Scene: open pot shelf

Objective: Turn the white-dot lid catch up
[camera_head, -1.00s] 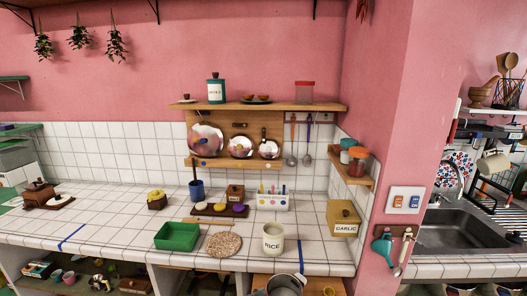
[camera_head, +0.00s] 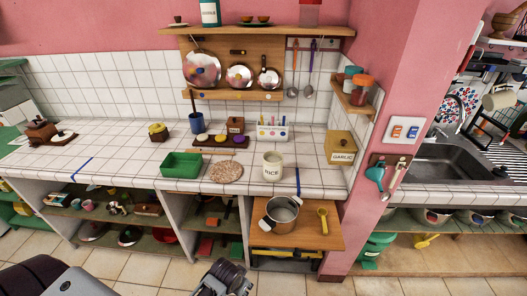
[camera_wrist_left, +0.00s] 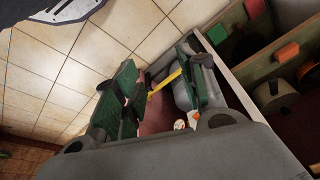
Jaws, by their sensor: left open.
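Three round pan lids hang on a wooden board on the tiled back wall: a large lid (camera_head: 202,70) at left, a middle lid (camera_head: 239,76) and a right lid (camera_head: 270,78). A wooden rail (camera_head: 230,96) runs under them. My left gripper (camera_head: 225,280) is low at the bottom edge of the head view, far below and in front of the lids. Its two fingers (camera_wrist_left: 165,98) are apart and empty in the left wrist view. My right gripper is not in view.
The tiled counter lies between me and the lids, with a green tray (camera_head: 181,166), a cork mat (camera_head: 227,173) and a rice jar (camera_head: 272,166). Open shelves lie below.

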